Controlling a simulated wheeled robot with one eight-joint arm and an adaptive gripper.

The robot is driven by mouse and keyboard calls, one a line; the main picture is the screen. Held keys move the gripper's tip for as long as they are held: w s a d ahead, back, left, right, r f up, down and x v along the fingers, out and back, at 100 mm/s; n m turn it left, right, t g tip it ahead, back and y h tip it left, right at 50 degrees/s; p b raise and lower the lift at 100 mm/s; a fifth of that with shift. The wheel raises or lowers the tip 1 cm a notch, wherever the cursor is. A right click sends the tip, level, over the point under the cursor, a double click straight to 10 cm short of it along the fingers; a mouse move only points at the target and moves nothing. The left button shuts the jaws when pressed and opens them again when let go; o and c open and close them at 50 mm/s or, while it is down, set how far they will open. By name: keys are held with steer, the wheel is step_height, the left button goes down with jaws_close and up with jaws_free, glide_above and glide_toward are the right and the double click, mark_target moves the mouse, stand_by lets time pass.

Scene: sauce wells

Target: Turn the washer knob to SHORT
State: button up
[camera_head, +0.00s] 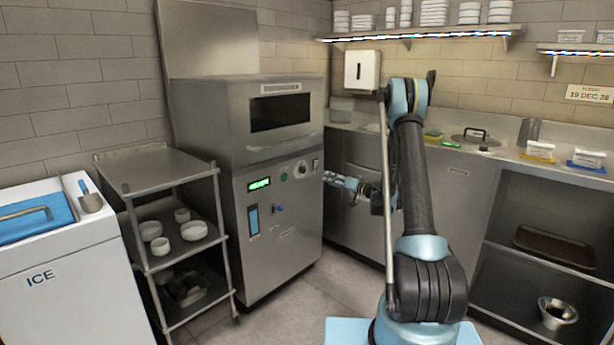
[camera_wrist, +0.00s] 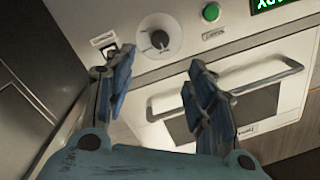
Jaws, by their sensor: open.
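The washer (camera_head: 280,230) is a steel cabinet with a hood above its control panel. Its knob (camera_head: 302,168) is at the panel's upper right. In the wrist view, which shows the panel upside down, the knob (camera_wrist: 160,40) is black on a pale round dial. Its markings are too small to read, so I cannot tell its setting. My gripper (camera_head: 327,178) is just right of the panel in the head view. In the wrist view my gripper (camera_wrist: 161,60) is open and empty, its blue fingers apart. The knob lies ahead of the gap between them, not visibly touched.
A green button (camera_wrist: 211,12) and a lit green display (camera_wrist: 275,4) are beside the knob. A small black switch (camera_wrist: 106,46) is on its other side. The hood has a bar handle (camera_wrist: 225,90). A steel cart (camera_head: 150,172) with bowls stands left of the washer.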

mark_target(304, 171)
steer(key=x, duration=1.5)
steer(key=shift+w+a, duration=0.25)
steer(key=shift+w, duration=0.05)
steer(key=c, duration=1.1)
